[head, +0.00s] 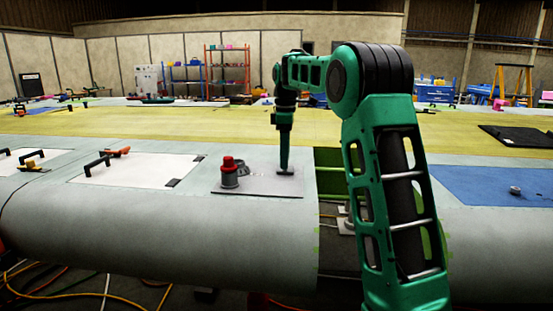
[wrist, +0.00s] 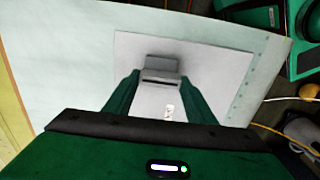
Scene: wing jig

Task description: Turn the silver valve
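The silver valve (wrist: 162,63) is a small grey block-like handle on a pale plate. In the wrist view it lies between the two green fingers of my gripper (wrist: 160,76). The fingers stand apart, one close on each side of it; I cannot tell whether they press on it. In the head view my gripper (head: 285,169) points straight down at the right part of the plate (head: 258,188), and the valve there is mostly hidden by the fingertips.
A red-topped grey fitting (head: 229,172) stands on the same plate, left of my gripper. A white panel with black handles (head: 135,170) lies farther left. An open green-edged gap (head: 329,172) in the wing is just right of the plate. A blue mat (head: 490,187) lies beyond.

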